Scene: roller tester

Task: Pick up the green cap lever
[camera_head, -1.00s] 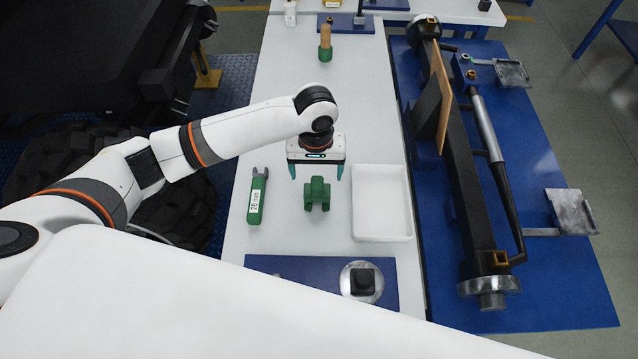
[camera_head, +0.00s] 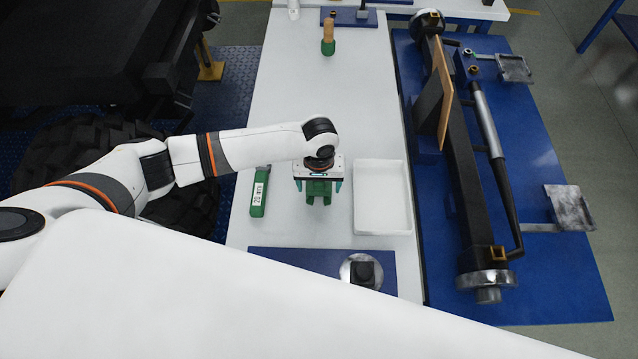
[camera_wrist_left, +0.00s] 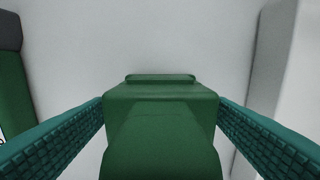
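A green block-shaped piece, which I take to be the green cap lever (camera_head: 319,197), stands on the white table under my left gripper (camera_head: 319,187). The left gripper points down with its teal fingers on either side of the piece. In the left wrist view the green piece (camera_wrist_left: 160,130) fills the space between the fingers (camera_wrist_left: 160,105). The fingers look open around it; whether they touch its sides is hard to tell. The gripper body hides its upper part. My right gripper is out of view.
A green tool with a "26 mm" label (camera_head: 259,190) lies to the left. An empty white tray (camera_head: 382,228) is close on the right. A blue plate (camera_head: 290,260) with a round metal part (camera_head: 361,272) lies nearer. The table behind the gripper is largely clear.

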